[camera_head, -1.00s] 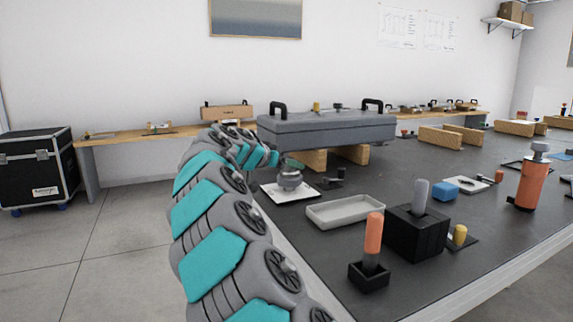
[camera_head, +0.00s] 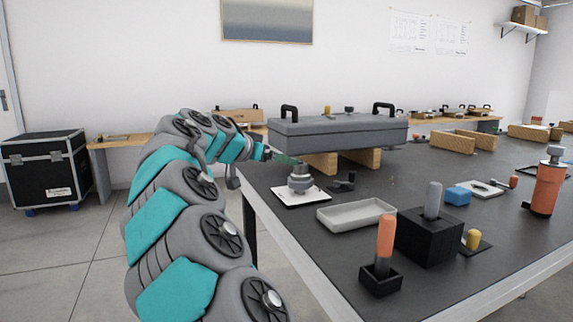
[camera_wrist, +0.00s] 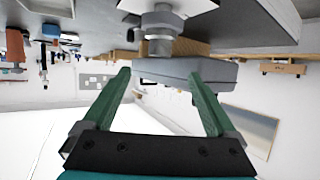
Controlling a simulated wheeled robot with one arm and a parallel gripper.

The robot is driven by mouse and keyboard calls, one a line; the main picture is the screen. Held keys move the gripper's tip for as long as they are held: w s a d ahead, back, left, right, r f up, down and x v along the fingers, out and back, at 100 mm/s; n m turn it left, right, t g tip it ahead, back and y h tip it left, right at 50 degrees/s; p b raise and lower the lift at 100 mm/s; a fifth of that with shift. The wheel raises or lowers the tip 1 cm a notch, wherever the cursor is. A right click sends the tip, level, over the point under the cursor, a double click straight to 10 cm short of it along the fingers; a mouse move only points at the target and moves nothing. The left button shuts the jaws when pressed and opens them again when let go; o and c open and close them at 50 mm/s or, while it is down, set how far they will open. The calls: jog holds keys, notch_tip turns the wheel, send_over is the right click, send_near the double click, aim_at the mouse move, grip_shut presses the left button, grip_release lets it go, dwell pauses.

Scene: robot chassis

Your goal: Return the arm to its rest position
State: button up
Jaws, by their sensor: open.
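My teal and grey arm curves up along the left of the table in the head view. My gripper (camera_head: 283,159) is at the table's left edge, beside the grey chassis box (camera_head: 340,134) and close to the round grey metal part (camera_head: 300,180) on its white plate (camera_head: 313,196). In the wrist view my gripper (camera_wrist: 160,92) has its two green fingers spread apart with nothing between them. That view is upside down; the grey metal part (camera_wrist: 160,30) and the chassis (camera_wrist: 190,72) lie beyond the fingertips.
The dark table (camera_head: 290,237) holds a grey tray (camera_head: 356,215), a black block (camera_head: 428,240) with a grey handle, an orange-handled tool (camera_head: 385,240) in a holder, and an orange cylinder (camera_head: 547,187). A black case (camera_head: 45,170) stands on the floor at left. Floor left of the table is clear.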

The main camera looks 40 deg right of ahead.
jog(key=shift+v, duration=0.8)
